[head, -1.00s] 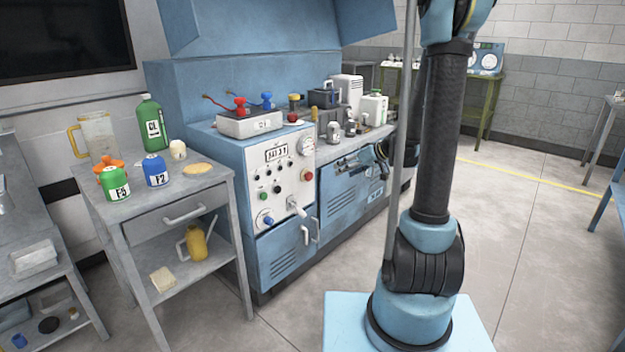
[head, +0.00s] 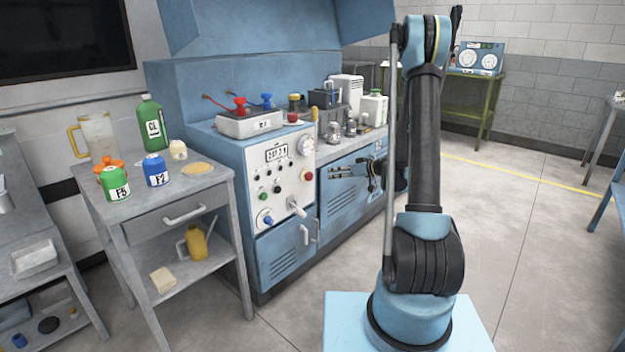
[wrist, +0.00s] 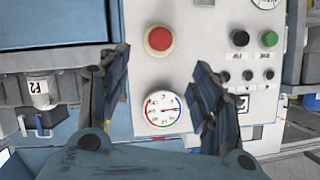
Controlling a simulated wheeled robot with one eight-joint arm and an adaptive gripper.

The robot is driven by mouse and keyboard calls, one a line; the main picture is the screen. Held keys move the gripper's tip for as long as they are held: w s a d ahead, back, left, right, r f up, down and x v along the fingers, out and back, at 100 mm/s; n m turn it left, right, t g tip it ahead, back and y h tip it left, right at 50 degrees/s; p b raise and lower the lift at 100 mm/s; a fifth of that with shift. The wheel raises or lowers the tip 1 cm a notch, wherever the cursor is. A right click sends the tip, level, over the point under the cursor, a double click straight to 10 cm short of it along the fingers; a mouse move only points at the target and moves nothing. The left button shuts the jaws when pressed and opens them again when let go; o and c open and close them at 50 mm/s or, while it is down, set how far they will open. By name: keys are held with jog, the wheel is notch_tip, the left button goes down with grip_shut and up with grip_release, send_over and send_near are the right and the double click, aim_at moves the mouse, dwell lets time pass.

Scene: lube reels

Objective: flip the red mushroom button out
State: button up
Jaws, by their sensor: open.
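The red mushroom button (head: 308,176) sits on the right part of the white control panel (head: 280,190), below the round gauge. In the wrist view the red button (wrist: 159,39) shows as a red dome in a pale ring, above and beyond the fingertips. The button looks clear of both fingers. I cannot tell whether it is pressed in or out.
A dial gauge (wrist: 163,107) shows between the fingers in the wrist view. Black and green buttons (wrist: 254,40) are to the right. A pale lever (head: 296,207) sticks out low on the panel.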

aim_at(311, 176)
jog(key=x, duration=1.4)
jog(key=shift+w+a+f, duration=0.1)
jog(key=shift+w+a, duration=0.1)
jog(key=shift+a, duration=0.15)
